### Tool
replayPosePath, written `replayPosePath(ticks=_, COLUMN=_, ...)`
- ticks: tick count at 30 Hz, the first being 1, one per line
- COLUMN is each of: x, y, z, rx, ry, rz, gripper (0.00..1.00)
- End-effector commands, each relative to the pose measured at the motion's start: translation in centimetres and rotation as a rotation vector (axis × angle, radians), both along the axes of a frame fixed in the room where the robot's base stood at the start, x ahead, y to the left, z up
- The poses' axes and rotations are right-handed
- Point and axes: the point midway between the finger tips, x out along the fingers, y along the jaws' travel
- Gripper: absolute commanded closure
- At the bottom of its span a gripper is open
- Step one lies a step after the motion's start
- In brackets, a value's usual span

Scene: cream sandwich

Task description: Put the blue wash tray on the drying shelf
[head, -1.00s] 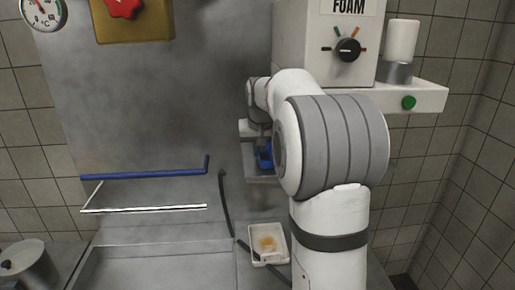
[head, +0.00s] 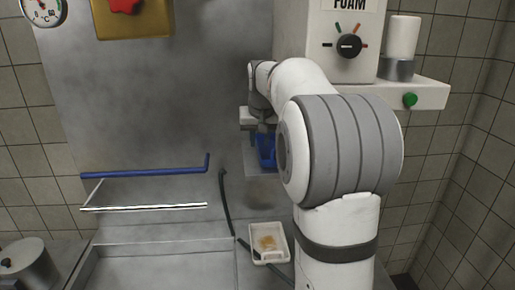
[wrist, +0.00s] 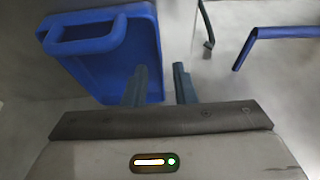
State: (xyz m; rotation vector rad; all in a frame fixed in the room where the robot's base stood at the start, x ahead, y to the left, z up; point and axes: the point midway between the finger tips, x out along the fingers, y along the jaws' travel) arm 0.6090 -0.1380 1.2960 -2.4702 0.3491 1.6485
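In the head view the tray (head: 266,150) sits at a small grey ledge below the foam machine, partly hidden by my arm. My gripper (wrist: 160,85) is open. Its left finger overlaps the tray's inside, and its right finger is outside the right wall with a visible gap. The drying shelf (head: 140,173) is on the steel wall at the left, with a blue upper rail and a pale lower rail.
The foam machine (head: 318,40) stands above and right of the tray. A black hose (head: 226,205) hangs between tray and shelf. A white dish (head: 269,244) lies below, beside the steel sink (head: 160,268). A metal pot (head: 25,262) is at lower left.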

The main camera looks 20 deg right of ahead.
Motion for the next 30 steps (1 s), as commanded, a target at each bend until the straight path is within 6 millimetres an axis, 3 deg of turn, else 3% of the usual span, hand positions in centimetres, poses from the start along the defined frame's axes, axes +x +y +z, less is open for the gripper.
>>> replayPosePath(ticks=7, x=-1.2, y=0.4, z=3.1, rx=0.0, ry=-0.001, rz=0.0, gripper=0.75)
replayPosePath(ticks=14, x=-1.8, y=0.7, z=3.6, rx=0.0, ry=0.002, rz=0.003, gripper=0.75)
replayPosePath(ticks=17, x=-3.2, y=1.6, z=3.3, rx=0.002, ry=0.006, rz=0.017, gripper=0.75)
replayPosePath(ticks=20, x=-6.1, y=3.6, z=2.5, rx=0.003, ry=0.014, rz=0.049, gripper=0.75)
replayPosePath(ticks=23, x=-10.5, y=6.2, z=0.9, rx=0.005, ry=0.027, rz=0.094, gripper=0.75)
replayPosePath(ticks=30, x=-21.5, y=10.8, z=-5.2, rx=0.008, ry=0.058, rz=0.198, gripper=0.75)
